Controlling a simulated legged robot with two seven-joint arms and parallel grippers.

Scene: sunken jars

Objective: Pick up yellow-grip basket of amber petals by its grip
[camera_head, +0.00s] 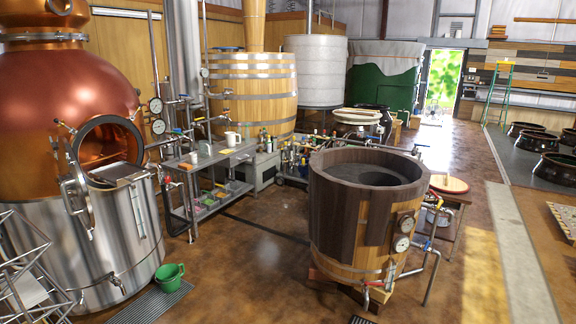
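I cannot make out a yellow-grip basket or amber petals anywhere in the head view. Dark round jars, one nearer (555,168) and others behind it (527,130), are set in the floor at the right; what they hold is too small to tell. Small coloured items (222,189) sit on the lower shelf of a metal bench, too small to identify. Neither of my grippers is in view.
A large wooden vat (345,225) stands in the centre. A metal bench (210,160) stands behind. A green ladder (497,92) stands far right.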

